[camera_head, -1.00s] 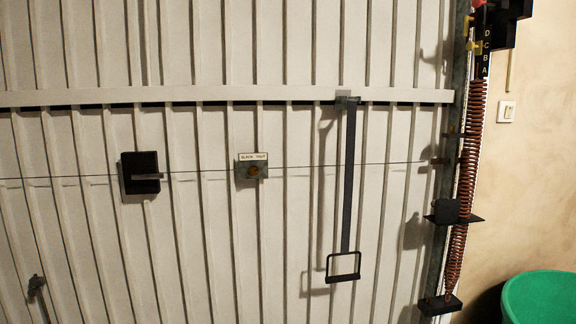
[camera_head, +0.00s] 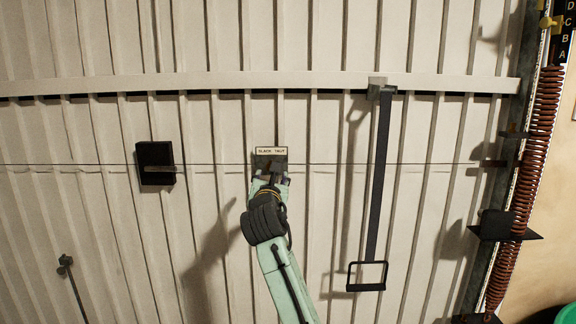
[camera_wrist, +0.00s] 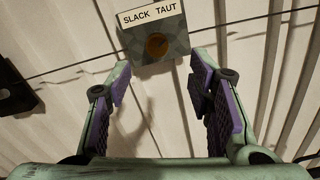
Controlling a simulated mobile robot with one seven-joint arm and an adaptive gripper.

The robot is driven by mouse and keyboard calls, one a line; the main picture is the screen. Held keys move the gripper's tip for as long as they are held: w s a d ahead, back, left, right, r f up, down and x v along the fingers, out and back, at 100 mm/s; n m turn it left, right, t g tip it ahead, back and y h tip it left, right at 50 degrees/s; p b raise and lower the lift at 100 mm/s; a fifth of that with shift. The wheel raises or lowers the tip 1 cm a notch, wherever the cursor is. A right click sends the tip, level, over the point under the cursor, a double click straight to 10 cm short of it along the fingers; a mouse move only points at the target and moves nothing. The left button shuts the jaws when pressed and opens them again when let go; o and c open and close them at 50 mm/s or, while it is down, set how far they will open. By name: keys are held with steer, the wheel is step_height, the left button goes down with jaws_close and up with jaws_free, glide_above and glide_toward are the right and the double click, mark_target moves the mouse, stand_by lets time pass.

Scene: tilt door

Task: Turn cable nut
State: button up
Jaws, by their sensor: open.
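The cable nut is a small round brownish knob (camera_wrist: 156,45) on a grey bracket (camera_wrist: 177,49) under a white "SLACK TAUT" label (camera_wrist: 149,14) in the wrist view. In the head view the label (camera_head: 271,151) sits above the bracket, and my arm hides most of the nut. My gripper (camera_wrist: 160,72) is open and empty, its purple-padded fingers spread to either side, just short of the nut and below it in the wrist view. In the head view my gripper (camera_head: 270,178) is right in front of the bracket. A thin cable (camera_head: 400,164) runs across the door at bracket height.
A black box with a handle (camera_head: 156,163) is on the door to the left. A dark strap with a loop handle (camera_head: 378,185) hangs to the right. A coiled spring (camera_head: 533,150) stands at the door's right edge. The ribbed door around the bracket is otherwise clear.

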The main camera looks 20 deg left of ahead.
steer(key=p+x, duration=0.2)
steer(key=x, duration=0.8)
steer(key=shift+a+p, duration=0.15)
steer(key=shift+p, duration=0.15)
steer(key=shift+c, duration=0.4)
jaws_close()
